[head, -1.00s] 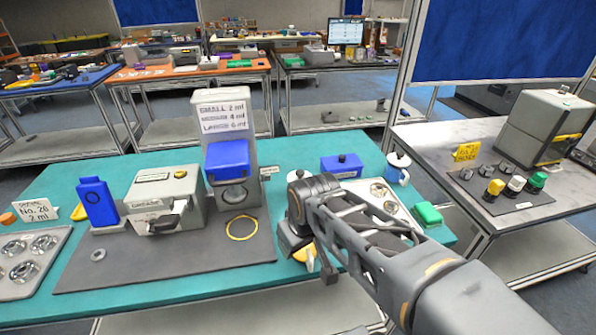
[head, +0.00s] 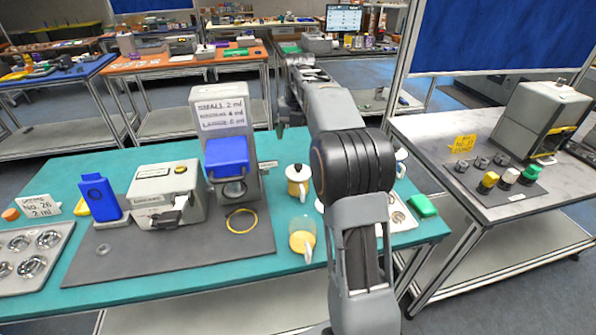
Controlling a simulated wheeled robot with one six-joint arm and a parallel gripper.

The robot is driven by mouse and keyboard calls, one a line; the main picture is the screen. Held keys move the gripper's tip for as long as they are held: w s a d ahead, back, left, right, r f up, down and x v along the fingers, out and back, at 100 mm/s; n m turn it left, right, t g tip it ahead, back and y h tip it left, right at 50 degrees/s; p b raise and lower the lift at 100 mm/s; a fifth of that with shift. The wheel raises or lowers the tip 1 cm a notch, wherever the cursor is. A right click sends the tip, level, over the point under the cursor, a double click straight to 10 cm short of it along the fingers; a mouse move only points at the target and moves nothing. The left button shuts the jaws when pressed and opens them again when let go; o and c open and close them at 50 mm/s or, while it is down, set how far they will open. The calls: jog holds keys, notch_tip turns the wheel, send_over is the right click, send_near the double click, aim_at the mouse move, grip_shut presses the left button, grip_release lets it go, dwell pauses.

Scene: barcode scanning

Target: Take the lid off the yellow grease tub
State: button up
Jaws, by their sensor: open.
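A white tub with a yellow body band and a pale, dark-knobbed lid (head: 298,180) stands upright on the teal bench, right of the grey dispenser; it looks like the yellow grease tub, with its lid on. In front of it is a pale cup with yellow in it (head: 302,241). My gripper (head: 282,122) is raised behind the tub in the picture, near the bench's far edge. It is open, apart from the tub, and holds nothing I can see. Its fingertips are small and dark. My arm hides part of the bench right of the tub.
A grey dispenser with a blue block (head: 227,158) and a grease machine (head: 166,196) stand on a dark mat (head: 180,255), with a yellow ring (head: 242,221). A green box (head: 422,206) is at the right. A second bench holds yellow, white and green-capped items.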

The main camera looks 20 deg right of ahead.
jog(key=n, duration=0.1)
send_over(298, 167)
notch_tip(298, 167, down, 7)
jog(key=shift+s+d+f, duration=0.1)
jog(key=shift+f, duration=3.35)
jog(key=c, duration=0.7)
